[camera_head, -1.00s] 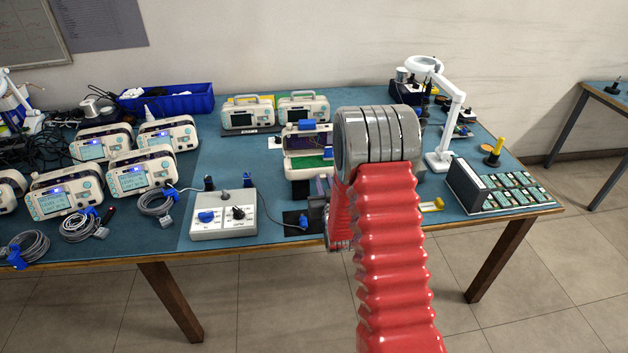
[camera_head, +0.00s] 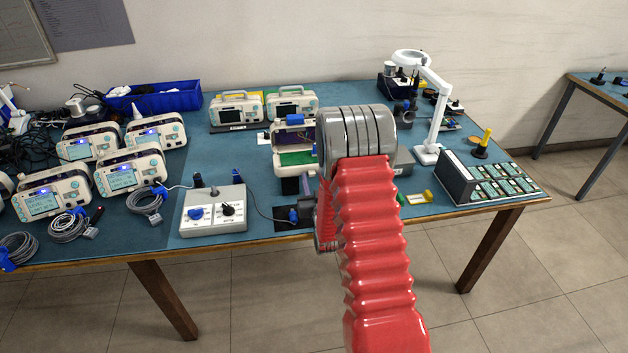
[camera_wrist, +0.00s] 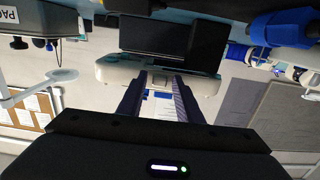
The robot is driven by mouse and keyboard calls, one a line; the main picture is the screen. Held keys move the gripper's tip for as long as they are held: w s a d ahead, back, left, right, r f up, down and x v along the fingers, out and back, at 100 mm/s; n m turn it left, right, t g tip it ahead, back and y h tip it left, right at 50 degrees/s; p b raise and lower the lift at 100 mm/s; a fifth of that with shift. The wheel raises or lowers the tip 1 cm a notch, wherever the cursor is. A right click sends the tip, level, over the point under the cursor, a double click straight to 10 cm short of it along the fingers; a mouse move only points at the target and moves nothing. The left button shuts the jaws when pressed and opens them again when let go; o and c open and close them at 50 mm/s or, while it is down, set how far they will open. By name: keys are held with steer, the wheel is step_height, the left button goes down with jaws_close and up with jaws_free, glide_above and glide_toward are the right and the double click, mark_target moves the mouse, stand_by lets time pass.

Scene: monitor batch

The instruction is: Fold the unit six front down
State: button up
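The opened unit (camera_head: 296,137) stands near the table's middle, its pale case showing a purple inside, a green board and a blue part on top. I take it for unit six; no number is legible. In the wrist view, a pale piece with rounded ends (camera_wrist: 112,72), probably its front, lies across the fingertips below a dark block (camera_wrist: 160,38). My gripper (camera_wrist: 158,82) has its two dark fingers apart, with a see-through gap between them. Whether they touch the pale piece is unclear. In the head view my red-sleeved arm covers the unit's right side and most of my gripper.
Several closed monitors (camera_head: 122,178) stand on the left, with coiled cables before them. A grey control box (camera_head: 213,213) is left of my gripper. Two closed units (camera_head: 237,108) stand behind. A magnifier lamp (camera_head: 434,105) and a rack of boards (camera_head: 490,180) are to the right.

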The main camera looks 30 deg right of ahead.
steer(key=shift+o, duration=0.5)
steer(key=v, duration=1.3)
steer(key=shift+s, duration=0.35)
steer(key=shift+w+a, duration=0.1)
steer(key=shift+a, duration=0.1)
steer(key=a+r+n+g+y, duration=0.25)
steer(key=a+r+g, duration=0.25)
steer(key=a+r, duration=0.55)
steer(key=s+a+r+g, duration=0.2)
steer(key=s+r, duration=0.1)
steer(key=s, duration=0.5)
steer(key=s+a+r+g+y, duration=0.1)
steer(key=s+r, duration=0.3)
steer(key=s, duration=0.4)
steer(key=s+a+r+g+y, duration=0.1)
steer(key=s+a+r+g, duration=0.2)
steer(key=s, duration=0.6)
steer(key=shift+a+r+n, duration=0.45)
steer(key=shift+a+r, duration=0.05)
steer(key=shift+r, duration=0.05)
